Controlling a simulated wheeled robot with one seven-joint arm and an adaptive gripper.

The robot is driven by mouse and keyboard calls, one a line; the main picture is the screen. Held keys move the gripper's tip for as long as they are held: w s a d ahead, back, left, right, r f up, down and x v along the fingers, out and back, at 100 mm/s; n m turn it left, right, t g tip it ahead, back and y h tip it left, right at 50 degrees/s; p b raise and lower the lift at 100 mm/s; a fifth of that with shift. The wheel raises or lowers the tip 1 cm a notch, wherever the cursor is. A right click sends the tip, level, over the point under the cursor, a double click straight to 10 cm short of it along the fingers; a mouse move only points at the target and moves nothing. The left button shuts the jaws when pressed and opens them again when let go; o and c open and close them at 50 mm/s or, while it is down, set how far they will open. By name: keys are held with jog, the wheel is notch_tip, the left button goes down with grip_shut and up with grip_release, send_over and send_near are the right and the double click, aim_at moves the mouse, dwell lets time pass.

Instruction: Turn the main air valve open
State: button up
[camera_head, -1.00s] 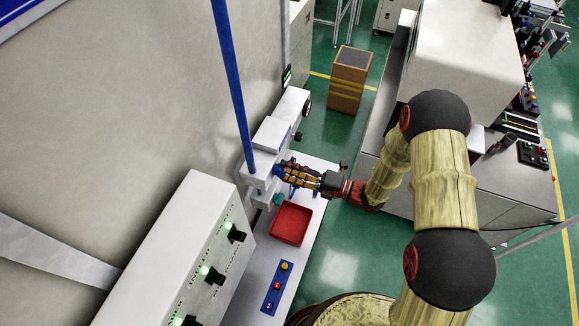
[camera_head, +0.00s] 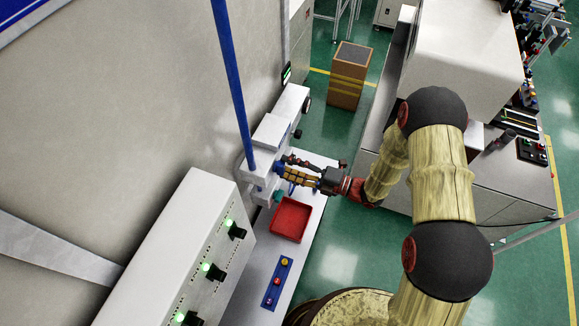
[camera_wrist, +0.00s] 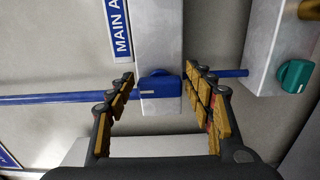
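A blue pipe (camera_wrist: 50,98) runs into the block from the left. My gripper (camera_wrist: 160,77) is open, with one finger on each side of the handle. The right fingertips are close to the handle's right end; I cannot tell if they touch. The left fingertips are apart from it. In the head view my gripper (camera_head: 283,170) reaches the wall unit, and its fingers largely hide the valve.
A teal knob (camera_wrist: 295,75) sits on another block at right in the wrist view. Below my gripper in the head view are a red tray (camera_head: 291,219) and a blue button strip (camera_head: 277,283) on a white bench. A control box (camera_head: 180,250) stands at left.

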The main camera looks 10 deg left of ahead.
jog(key=shift+o, duration=1)
jog(key=shift+s, duration=0.1)
jog(key=s+d, duration=0.1)
jog(key=d, duration=1.1)
jog(key=shift+s, duration=0.3)
